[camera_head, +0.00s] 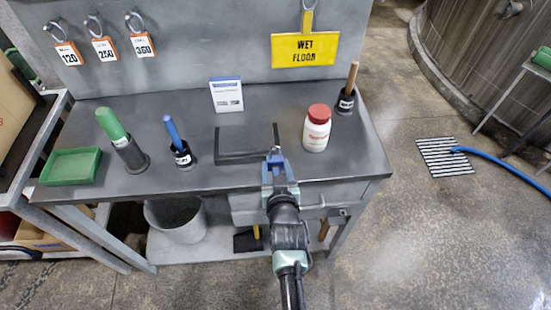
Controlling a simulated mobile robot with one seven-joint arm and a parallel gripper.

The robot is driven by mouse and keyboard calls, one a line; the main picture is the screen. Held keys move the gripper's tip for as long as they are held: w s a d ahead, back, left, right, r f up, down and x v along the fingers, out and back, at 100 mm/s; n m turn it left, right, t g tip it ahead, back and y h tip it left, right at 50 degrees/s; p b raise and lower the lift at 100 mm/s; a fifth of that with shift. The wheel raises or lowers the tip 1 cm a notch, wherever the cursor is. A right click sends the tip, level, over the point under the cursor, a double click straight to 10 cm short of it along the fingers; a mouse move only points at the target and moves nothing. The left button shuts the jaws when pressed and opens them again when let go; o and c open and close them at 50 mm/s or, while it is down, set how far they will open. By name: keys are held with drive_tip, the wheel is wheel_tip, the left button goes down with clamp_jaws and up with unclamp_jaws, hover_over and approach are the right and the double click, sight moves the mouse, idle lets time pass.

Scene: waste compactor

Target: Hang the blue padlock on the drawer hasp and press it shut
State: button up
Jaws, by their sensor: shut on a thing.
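My gripper (275,158) is over the front part of the bench, seen from behind. It is shut, with blue (267,178) showing at its jaws. I take this to be the blue padlock, though the gripper hides most of it and its shackle cannot be made out. The grey drawer (303,199) is under the bench top, to the right of and below my gripper. A small metal fitting (336,215) at the drawer's right end looks like the hasp; its detail is too small to tell. The padlock and this fitting appear apart.
A black angled frame (240,158) is by my gripper on the bench (200,190). A white bottle with a red cap (316,132) and a wooden-handled tool in a black holder (346,98) stand right. Two handled tools and a green tray (71,166) are left.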

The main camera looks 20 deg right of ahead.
drive_tip(key=shift+c, duration=0.8)
drive_tip(key=shift+r+p, duration=2.15)
drive_tip(key=shift+r, duration=0.4)
